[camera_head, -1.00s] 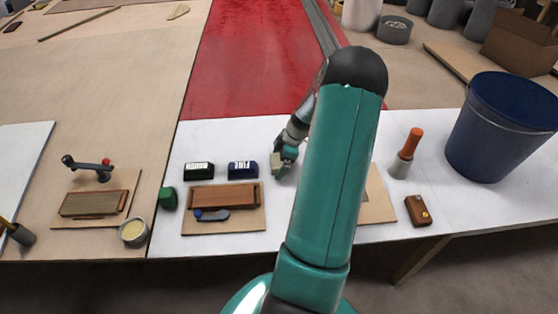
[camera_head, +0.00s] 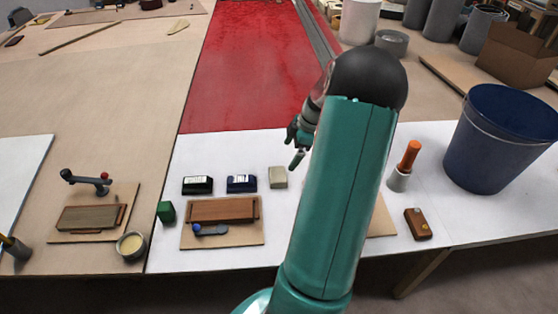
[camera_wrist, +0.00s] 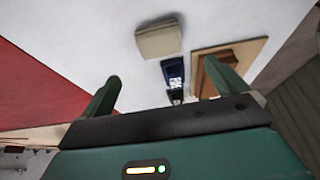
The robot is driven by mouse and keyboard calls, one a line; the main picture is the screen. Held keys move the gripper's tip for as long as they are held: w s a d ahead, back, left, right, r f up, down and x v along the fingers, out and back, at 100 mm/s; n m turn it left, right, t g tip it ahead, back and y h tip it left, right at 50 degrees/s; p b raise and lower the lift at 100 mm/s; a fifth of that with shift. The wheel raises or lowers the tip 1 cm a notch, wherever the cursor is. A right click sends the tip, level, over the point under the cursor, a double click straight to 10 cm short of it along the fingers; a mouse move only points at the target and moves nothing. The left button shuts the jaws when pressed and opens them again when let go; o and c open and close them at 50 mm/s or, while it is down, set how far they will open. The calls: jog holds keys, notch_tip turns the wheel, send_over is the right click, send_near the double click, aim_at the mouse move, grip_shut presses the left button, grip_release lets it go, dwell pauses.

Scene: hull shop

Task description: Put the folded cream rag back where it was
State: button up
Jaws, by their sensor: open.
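The folded cream rag (camera_head: 278,177) lies flat on the white table top, just right of the dark blue block with a white label (camera_head: 241,184). In the wrist view the rag (camera_wrist: 159,40) lies beyond my fingertips, with clear space between. My gripper (camera_head: 297,148) is above the white top, up and to the right of the rag in the head view, apart from it. In the wrist view my gripper (camera_wrist: 168,85) has its two green fingers wide apart with nothing between them.
A black block (camera_head: 198,186) stands left of the blue one. A brown block on a board (camera_head: 222,241) lies in front. An orange-handled tool (camera_head: 408,157), a small brown box (camera_head: 418,224) and a blue bucket (camera_head: 485,140) stand on the right. My arm hides part of another board.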

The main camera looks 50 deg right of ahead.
jog(key=w+a+r+m+h, duration=0.1)
jog(key=w+a+r, duration=0.1)
jog(key=a+r, duration=0.45)
jog(key=w+a+r+m+g+h, duration=0.15)
jog(key=a+r, duration=0.25)
jog(key=a, duration=0.6)
jog(key=w+a+r+m, duration=0.1)
jog(key=w+a+r, duration=0.2)
jog(key=a+r, duration=0.35)
jog(key=s+a+r+m+t, duration=0.2)
jog(key=s+a, duration=0.3)
jog(key=a, duration=0.5)
jog(key=s+a+r+m+t, duration=0.1)
jog(key=s+a, duration=0.4)
jog(key=a, duration=0.6)
jog(key=shift+s+a+r+m+t, duration=0.2)
jog(key=shift+s+r+m+t, duration=0.2)
jog(key=shift+r+m, duration=0.35)
jog(key=shift+f, duration=0.15)
